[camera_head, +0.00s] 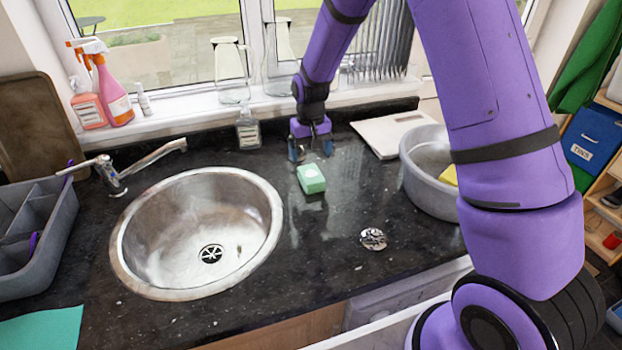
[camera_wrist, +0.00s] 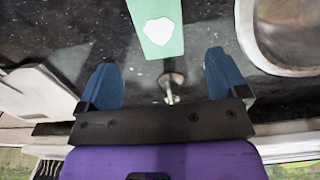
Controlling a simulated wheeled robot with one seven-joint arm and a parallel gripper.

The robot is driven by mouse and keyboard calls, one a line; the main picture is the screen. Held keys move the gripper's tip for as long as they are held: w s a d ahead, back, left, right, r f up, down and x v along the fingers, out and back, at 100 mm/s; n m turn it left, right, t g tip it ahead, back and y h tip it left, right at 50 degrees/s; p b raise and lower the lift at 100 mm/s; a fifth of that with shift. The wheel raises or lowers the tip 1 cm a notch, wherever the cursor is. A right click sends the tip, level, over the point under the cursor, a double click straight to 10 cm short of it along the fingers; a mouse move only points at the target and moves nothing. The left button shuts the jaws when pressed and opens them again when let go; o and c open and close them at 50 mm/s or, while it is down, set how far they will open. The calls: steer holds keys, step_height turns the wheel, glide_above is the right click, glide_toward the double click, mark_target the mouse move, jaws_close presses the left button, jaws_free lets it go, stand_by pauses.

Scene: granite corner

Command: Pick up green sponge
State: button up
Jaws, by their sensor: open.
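The green sponge (camera_head: 311,179) lies on the dark granite counter, just right of the round sink, with a pale patch on its top. In the wrist view the sponge (camera_wrist: 152,38) is at the top centre, beyond the fingertips. My gripper (camera_head: 311,148) is behind the sponge, on its window side, low over the counter. In the wrist view my gripper (camera_wrist: 164,78) shows two blue fingers spread wide, with nothing between them touching either finger. The sponge is apart from the fingers.
The steel sink (camera_head: 200,232) is left of the sponge. A grey basin (camera_head: 428,190) with a yellow item inside stands to the right, near a white board (camera_head: 388,134). A small bottle (camera_head: 248,130) stands left of my gripper. A round metal plug (camera_head: 373,239) lies front right.

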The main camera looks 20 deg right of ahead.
mark_target(311, 173)
steer(key=shift+s+f, duration=0.15)
steer(key=shift+f, duration=4.05)
steer(key=c, duration=1.1)
steer(key=shift+o, duration=0.2)
steer(key=shift+r, duration=0.85)
steer(key=shift+s+r, duration=0.2)
steer(key=shift+r, duration=0.85)
steer(key=s, duration=1)
steer(key=s+r, duration=0.1)
steer(key=s, duration=0.4)
steer(key=shift+s+r, duration=0.1)
steer(key=shift+s, duration=0.25)
steer(key=shift+o, duration=0.9)
steer(key=shift+w+a, duration=0.1)
steer(key=shift+c, duration=0.3)
